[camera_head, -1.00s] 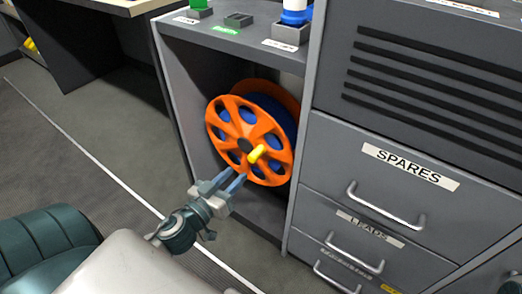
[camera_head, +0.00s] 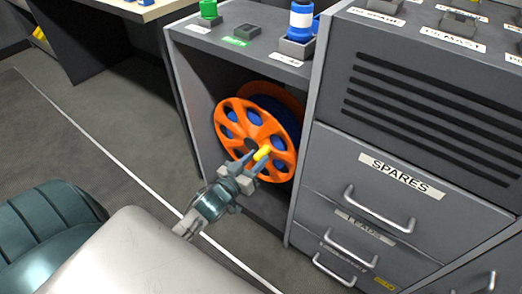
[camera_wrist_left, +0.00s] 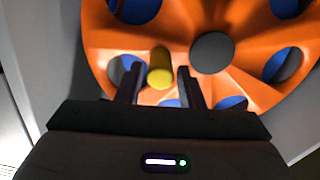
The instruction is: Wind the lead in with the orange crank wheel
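The orange crank wheel (camera_head: 240,122) stands upright in the open grey cabinet bay, with blue lead (camera_head: 264,108) on the reel behind it. A yellow crank handle (camera_head: 262,153) sticks out from the wheel's lower right in the head view. My left gripper (camera_head: 257,160) is at the handle, with its fingers open on either side of it. In the left wrist view the yellow handle (camera_wrist_left: 160,68) lies between the two dark fingertips (camera_wrist_left: 158,82), with gaps visible, nearer the left finger. My right gripper is not in view.
The cabinet's side walls and divider (camera_head: 305,150) enclose the bay closely around the wheel. The SPARES drawer (camera_head: 380,190) and its handle (camera_head: 378,212) stand to the right. A blue and white cylinder (camera_head: 301,20) stands on the cabinet top. The floor (camera_head: 110,125) at left is clear.

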